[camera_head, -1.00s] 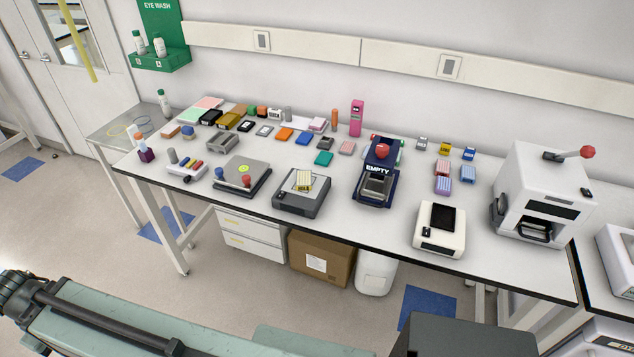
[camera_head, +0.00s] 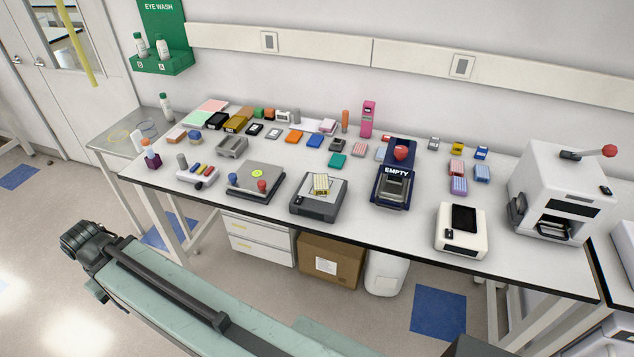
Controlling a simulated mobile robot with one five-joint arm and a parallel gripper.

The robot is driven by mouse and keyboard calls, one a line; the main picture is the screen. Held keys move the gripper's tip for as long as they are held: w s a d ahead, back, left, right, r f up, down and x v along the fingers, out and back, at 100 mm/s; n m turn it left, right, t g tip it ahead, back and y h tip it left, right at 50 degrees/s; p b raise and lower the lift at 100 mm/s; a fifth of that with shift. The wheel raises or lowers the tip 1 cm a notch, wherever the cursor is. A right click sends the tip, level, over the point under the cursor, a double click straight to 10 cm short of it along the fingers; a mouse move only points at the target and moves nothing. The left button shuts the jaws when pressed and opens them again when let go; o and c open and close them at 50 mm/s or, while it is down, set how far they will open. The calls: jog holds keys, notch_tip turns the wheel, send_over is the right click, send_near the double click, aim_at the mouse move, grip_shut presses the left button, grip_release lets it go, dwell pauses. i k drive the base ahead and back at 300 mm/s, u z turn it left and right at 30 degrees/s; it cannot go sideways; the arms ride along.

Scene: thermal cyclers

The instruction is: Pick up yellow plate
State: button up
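My own arm and body parts cross the lower left, in front of and apart from the bench. No gripper fingers can be made out.
A navy device marked EMPTY (camera_head: 391,190) with a red knob stands right of the grey device. A grey flat device (camera_head: 257,180) stands left. A white device (camera_head: 461,230) and a large white press (camera_head: 560,195) are further right. Small coloured blocks crowd the back. A cardboard box (camera_head: 331,260) is underneath.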

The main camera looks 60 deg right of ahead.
aim_at(320, 181)
jog(key=i, duration=0.85)
jog(key=u, duration=0.05)
